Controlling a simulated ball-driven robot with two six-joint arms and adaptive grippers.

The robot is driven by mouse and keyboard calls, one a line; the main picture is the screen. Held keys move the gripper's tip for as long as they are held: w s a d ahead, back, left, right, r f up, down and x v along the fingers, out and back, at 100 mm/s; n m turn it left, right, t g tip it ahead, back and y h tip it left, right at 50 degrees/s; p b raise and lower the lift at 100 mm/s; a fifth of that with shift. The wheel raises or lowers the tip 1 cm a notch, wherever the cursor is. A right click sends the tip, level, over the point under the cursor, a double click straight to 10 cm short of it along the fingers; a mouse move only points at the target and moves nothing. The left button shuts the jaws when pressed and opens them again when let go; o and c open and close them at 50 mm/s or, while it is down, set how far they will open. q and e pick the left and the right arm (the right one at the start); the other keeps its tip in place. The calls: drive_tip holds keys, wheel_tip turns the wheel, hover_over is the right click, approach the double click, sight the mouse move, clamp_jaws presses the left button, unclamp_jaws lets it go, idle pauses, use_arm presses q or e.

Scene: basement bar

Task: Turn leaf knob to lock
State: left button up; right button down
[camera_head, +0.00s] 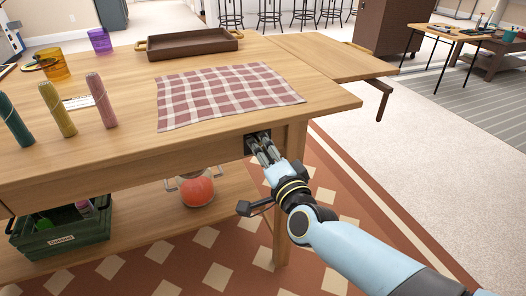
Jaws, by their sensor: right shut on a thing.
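My right gripper (264,152) reaches in from the lower right to the front apron of the wooden table (130,160). Its fingers are shut at a small dark plate (249,146) on the apron, near the right front leg. The leaf knob is mostly hidden by the fingers, so its angle cannot be told. The table's side leaf (330,56) is raised level with the top on the right, with a bracket (380,88) below it. My left gripper is not in view.
A checked cloth (222,96), a brown tray (192,43), coloured bottles (62,108) and cups (55,66) stand on the table. Below are a green crate (62,235) and a red round thing (197,190) on the lower shelf. Floor to the right is clear.

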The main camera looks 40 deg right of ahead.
drive_tip(key=shift+f+m, duration=0.1)
drive_tip(key=shift+m, duration=0.8)
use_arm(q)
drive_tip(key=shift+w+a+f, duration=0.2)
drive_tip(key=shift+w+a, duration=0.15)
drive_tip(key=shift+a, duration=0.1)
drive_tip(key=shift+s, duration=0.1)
